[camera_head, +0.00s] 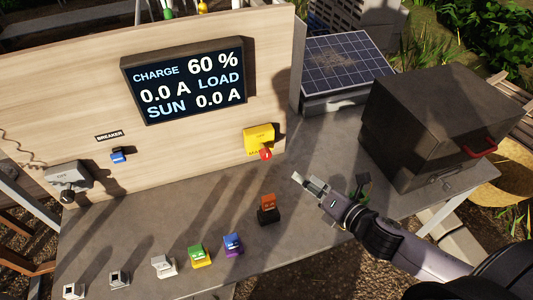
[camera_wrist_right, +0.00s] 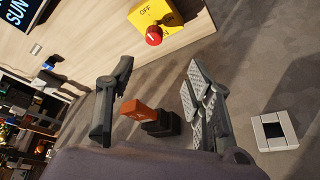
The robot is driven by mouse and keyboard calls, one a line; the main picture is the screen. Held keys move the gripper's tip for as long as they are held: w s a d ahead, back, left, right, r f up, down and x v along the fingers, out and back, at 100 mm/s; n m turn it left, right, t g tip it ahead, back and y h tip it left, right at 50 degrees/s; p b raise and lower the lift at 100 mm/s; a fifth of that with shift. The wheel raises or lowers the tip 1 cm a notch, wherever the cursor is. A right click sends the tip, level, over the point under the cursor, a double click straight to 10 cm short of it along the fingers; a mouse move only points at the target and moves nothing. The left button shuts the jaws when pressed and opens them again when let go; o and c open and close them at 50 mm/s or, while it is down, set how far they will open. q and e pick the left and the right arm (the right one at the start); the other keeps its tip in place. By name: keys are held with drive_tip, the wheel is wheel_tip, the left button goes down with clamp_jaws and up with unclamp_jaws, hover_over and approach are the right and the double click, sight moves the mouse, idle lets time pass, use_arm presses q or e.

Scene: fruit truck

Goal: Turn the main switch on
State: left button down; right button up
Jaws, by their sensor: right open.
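The main switch is a yellow box (camera_head: 259,136) with a red knob (camera_head: 265,154), mounted low on the right part of the wooden panel. I cannot tell the knob's setting surely. My right gripper (camera_head: 308,184) is open and empty above the table, to the right of and in front of the switch, apart from it. Its two spread fingers show in the right wrist view (camera_wrist_right: 158,92). My left gripper is not in view.
An orange-and-black connector (camera_head: 268,208) stands on the grey table near my right gripper. Several coloured blocks (camera_head: 200,256) line the front edge. A display (camera_head: 186,80) reads charge 60 %, load 0.0 A. A blue breaker (camera_head: 118,156), solar panel (camera_head: 345,68) and dark box (camera_head: 435,110) stand around.

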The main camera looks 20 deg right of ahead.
sight(268, 156)
drive_tip(key=shift+n, duration=0.5)
drive_tip(key=p+x, duration=0.1)
drive_tip(key=x, duration=0.4)
drive_tip(key=p+x, duration=0.1)
drive_tip(key=x, duration=0.4)
drive_tip(key=a+p+x, duration=0.1)
drive_tip(key=x, duration=0.4)
drive_tip(key=shift+w+a+r, duration=0.1)
drive_tip(key=shift+w+r, duration=0.05)
drive_tip(key=shift+w, duration=0.1)
drive_tip(key=shift+p+x, duration=0.3)
drive_tip(key=shift+x, duration=0.5)
drive_tip(key=shift+c, duration=0.5)
clamp_jaws()
